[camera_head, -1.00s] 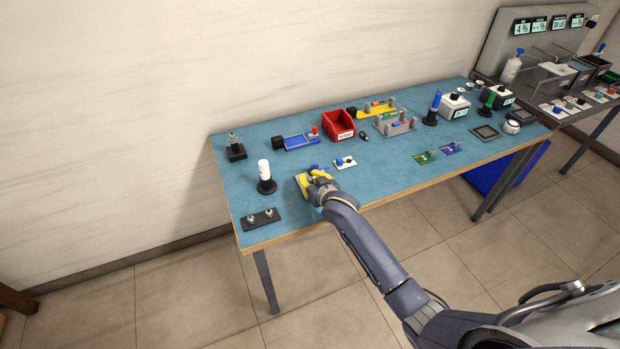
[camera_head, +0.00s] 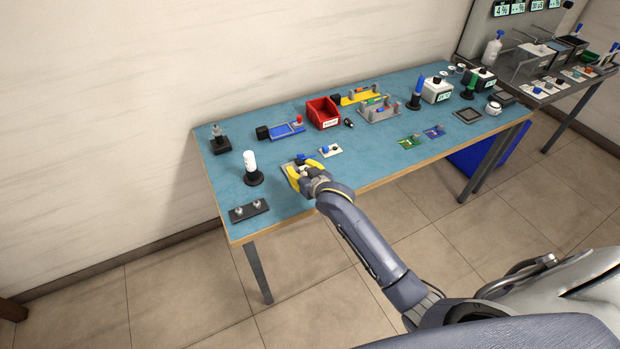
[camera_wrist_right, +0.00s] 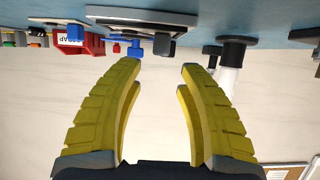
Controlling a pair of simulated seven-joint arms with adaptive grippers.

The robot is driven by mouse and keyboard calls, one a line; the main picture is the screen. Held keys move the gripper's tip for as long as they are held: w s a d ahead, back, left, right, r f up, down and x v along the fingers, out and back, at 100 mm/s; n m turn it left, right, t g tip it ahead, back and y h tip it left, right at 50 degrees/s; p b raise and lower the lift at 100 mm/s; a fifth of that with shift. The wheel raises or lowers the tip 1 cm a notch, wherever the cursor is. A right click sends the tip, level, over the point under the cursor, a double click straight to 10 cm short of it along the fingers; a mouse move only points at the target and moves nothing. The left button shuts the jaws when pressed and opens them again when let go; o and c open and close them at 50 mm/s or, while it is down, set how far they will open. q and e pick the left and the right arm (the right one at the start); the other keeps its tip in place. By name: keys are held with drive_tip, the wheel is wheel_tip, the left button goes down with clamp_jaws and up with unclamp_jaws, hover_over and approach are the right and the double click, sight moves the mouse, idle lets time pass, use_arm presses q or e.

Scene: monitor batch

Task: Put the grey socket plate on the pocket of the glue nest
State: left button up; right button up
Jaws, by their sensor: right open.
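A pale plate with a blue and a black part (camera_head: 330,151) lies on the blue table, right of my right gripper; I cannot tell whether it is the grey socket plate. My right gripper (camera_head: 303,170), with yellow fingers, is open over a pale flat piece (camera_head: 292,181) near the front edge. That piece may be the glue nest; the gripper hides most of it, and its pocket is not clear. In the right wrist view the fingers (camera_wrist_right: 160,68) stand apart with nothing visible between them. My left gripper is not in view.
A white bottle (camera_head: 250,162) on a black stand and a dark bar with two knobs (camera_head: 249,210) are left of the gripper. A blue fixture (camera_head: 286,131) and a red bin (camera_head: 322,113) stand behind. Bare tabletop (camera_head: 375,160) lies to the right.

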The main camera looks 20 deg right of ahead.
drive_tip(key=v, duration=0.8)
drive_tip(key=shift+s+r, duration=0.1)
drive_tip(key=shift+s, duration=0.05)
idle(1.0)
